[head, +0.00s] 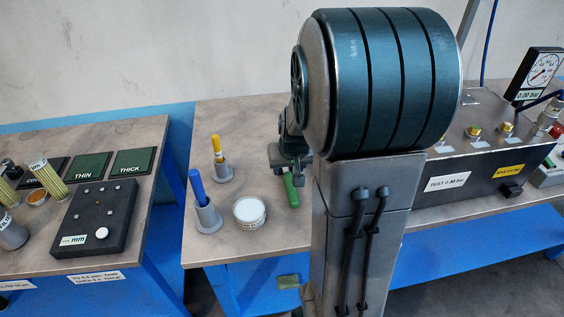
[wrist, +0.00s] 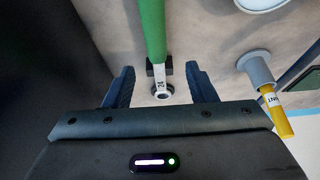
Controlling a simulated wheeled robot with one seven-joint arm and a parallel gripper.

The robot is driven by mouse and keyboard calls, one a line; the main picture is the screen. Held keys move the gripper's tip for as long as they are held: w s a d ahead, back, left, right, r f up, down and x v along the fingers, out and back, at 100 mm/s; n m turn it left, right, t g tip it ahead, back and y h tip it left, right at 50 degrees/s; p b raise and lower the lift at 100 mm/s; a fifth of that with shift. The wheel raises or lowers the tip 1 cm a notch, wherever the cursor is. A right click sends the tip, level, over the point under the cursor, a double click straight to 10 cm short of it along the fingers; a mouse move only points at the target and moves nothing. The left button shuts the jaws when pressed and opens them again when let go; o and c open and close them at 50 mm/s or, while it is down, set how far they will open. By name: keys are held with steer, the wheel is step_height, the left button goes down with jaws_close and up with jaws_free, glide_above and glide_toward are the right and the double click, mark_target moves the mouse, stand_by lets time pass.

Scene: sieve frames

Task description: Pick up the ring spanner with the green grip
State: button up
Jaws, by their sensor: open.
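The ring spanner with the green grip shows in the wrist view (wrist: 153,28), its grip running off the top edge. Its metal shank and ring end point down toward my gripper, near a small dark block (wrist: 167,68). In the head view its green grip (head: 291,190) shows on the table, partly hidden by my arm. My gripper (wrist: 160,72) is open, with one dark finger on each side of the spanner's shank and ring end. Both fingers look apart from the spanner. In the head view my gripper (head: 289,158) hangs over the table just behind the green grip.
A yellow-handled tool (head: 216,143) and a blue-handled tool (head: 197,184) stand in grey holders to the left. A round white tin (head: 249,211) is near the front edge. A test bench (head: 470,175) stands right. A separate table (head: 150,190) with panels stands left.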

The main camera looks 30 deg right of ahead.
mark_target(288, 175)
steer(key=shift+x, duration=3.5)
steer(key=shift+d, duration=0.2)
steer(key=shift+w+r, duration=0.1)
jaws_close()
